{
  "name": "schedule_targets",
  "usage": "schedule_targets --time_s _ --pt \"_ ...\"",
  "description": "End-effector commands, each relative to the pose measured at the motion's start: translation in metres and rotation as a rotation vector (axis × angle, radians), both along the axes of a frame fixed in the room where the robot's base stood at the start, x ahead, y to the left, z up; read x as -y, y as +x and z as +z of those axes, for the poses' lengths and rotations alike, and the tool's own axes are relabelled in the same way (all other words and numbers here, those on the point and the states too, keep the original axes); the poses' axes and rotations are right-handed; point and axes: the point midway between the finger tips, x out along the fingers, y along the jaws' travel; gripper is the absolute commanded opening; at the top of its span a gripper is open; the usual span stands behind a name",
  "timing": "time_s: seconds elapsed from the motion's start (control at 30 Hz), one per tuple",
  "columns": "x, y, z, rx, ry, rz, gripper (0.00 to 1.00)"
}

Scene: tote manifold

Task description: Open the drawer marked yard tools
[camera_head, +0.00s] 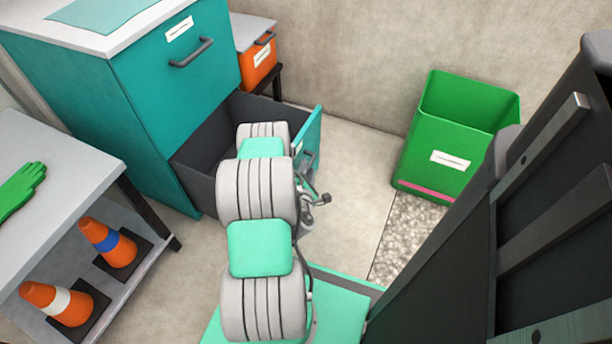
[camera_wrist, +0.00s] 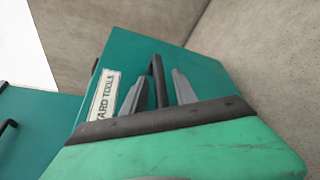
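The yard tools drawer is the lower drawer of the teal cabinet (camera_head: 160,90). It stands pulled well out, with its dark inside (camera_head: 205,160) showing in the head view. Its teal front (camera_head: 313,122) faces right. In the wrist view, the white label reading YARD TOOLS (camera_wrist: 104,97) is on that front, beside a dark bar handle (camera_wrist: 157,72). My gripper (camera_wrist: 159,82) is open, one grey finger on each side of the handle, with gaps visible. In the head view my arm hides the gripper and part of the drawer.
The upper drawer with its handle (camera_head: 191,52) is shut. A green bin (camera_head: 440,150) stands at right on the floor. A shelf table (camera_head: 60,170) at left bears a green glove (camera_head: 22,187) and orange cones (camera_head: 108,240). An orange box (camera_head: 258,62) sits behind the cabinet.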

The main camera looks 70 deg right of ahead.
Motion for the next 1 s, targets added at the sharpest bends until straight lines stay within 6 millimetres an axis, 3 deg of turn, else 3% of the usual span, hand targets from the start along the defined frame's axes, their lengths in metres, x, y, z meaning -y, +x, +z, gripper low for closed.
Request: schedule_targets --time_s 0.6,1.0 --pt "-0.064 -0.016 0.015 -0.001 0.0 0.002 0.34" --pt "-0.07 -0.018 0.015 0.0 0.001 0.001 0.34"
